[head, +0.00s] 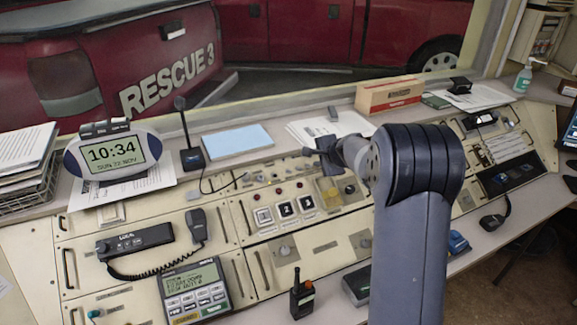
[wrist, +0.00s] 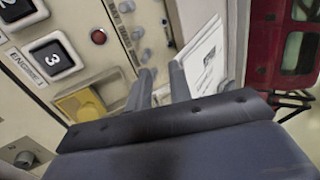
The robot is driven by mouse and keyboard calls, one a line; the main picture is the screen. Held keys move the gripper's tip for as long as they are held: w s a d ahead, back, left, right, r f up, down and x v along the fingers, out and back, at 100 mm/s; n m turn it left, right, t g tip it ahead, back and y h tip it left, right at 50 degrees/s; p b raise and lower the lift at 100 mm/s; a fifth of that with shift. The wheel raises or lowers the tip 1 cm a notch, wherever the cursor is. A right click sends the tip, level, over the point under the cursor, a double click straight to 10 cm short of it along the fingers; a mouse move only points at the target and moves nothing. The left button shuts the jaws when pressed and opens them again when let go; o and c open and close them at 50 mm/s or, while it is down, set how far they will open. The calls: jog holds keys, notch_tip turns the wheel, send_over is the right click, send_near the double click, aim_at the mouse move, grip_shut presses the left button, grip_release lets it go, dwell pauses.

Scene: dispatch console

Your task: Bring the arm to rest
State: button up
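My gripper (head: 322,152) reaches over the middle of the sloped console (head: 235,262) in the head view, with my arm coming in from the right. In the wrist view my gripper's two dark fingers (wrist: 162,80) stand apart with a gap between them and nothing held. Below and left of them in the wrist view lies a yellow-framed control (wrist: 82,104). A square button marked 3 (wrist: 52,56) and a red round lamp (wrist: 98,37) are farther left. The gripper appears clear of the panel, but its exact height is hard to tell.
On the ledge stand a clock (head: 113,155), a desk microphone (head: 193,160), a blue pad (head: 237,140), white papers (head: 300,130) and a cardboard box (head: 390,96). A handheld radio (head: 301,296) stands at the front edge. A corded handset (head: 135,241) lies left.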

jog(key=shift+f, duration=0.1)
jog(key=shift+w+a+f+b, duration=0.2)
jog(key=shift+w+f, duration=0.35)
jog(key=shift+f, duration=0.2)
jog(key=shift+w+a+f+b, duration=0.1)
jog(key=shift+w+f+b, duration=0.1)
jog(key=shift+w+f, duration=0.45)
jog(key=shift+s, duration=0.2)
jog(key=shift+f, duration=0.1)
